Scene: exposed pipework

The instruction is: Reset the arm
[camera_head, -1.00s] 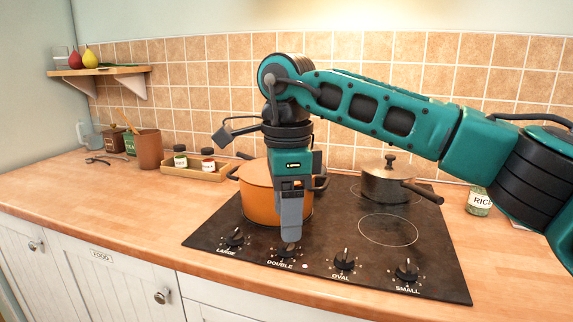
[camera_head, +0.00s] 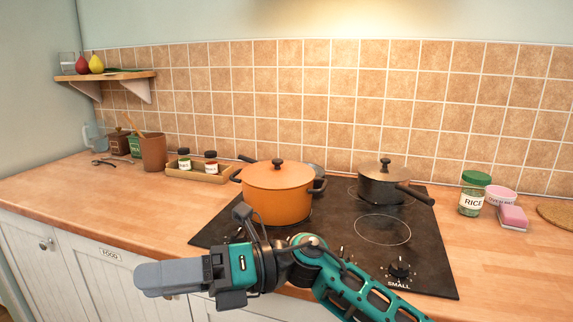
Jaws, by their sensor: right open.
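My right gripper (camera_head: 163,277) is low in the head view, pointing left, in front of the counter's front edge and the white cabinets. Its teal wrist and forearm come in from the bottom right. It is open, seen from the side, with nothing visible in it. It is apart from the orange pot (camera_head: 277,192), which stands lidded on the black stove (camera_head: 330,245). The arm hides part of the stove's front edge and some knobs. My left gripper is not in view.
A dark saucepan (camera_head: 381,182) stands at the back right of the stove. A rice jar (camera_head: 473,193) and a pink sponge (camera_head: 513,217) are right of it. A wooden tray (camera_head: 203,172) with two small jars is at the left. The counter's left front (camera_head: 110,200) is clear.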

